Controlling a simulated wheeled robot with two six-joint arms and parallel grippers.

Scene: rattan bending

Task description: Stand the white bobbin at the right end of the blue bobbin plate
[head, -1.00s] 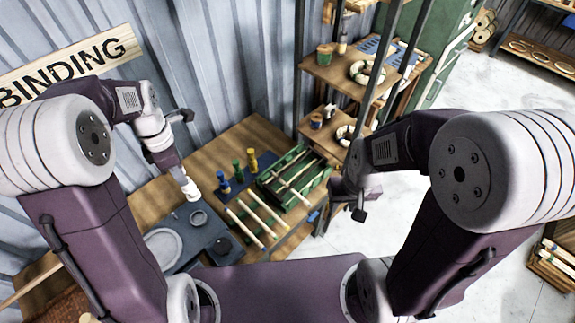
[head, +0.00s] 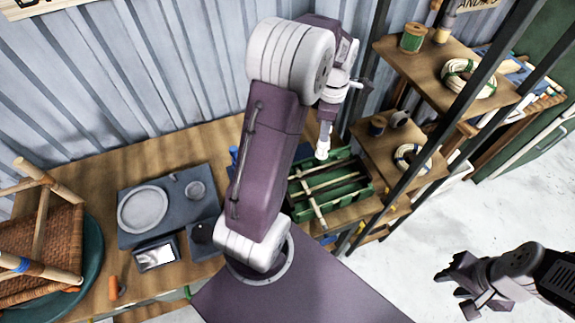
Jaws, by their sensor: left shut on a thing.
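The white bobbin (head: 322,150) is in the jaws of my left gripper (head: 325,134), near the back right of the green crate in the picture. It hangs below the gripper, roughly upright, and appears raised. The blue bobbin plate is almost wholly hidden behind my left arm. A small blue patch (head: 233,155) shows at the arm's left edge; I cannot tell whether it is plate or bobbin. The plate's right end is hidden. My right gripper (head: 455,284) is at the lower right over the floor, with nothing visible in it; its opening is unclear.
A green crate (head: 345,199) with pale sticks stands right of my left arm. A grey mat (head: 133,236) with a round dish (head: 143,209) lies left. A woven chair (head: 40,240) stands far left. Shelves (head: 400,152) with bobbins, coils and dark posts rise at right.

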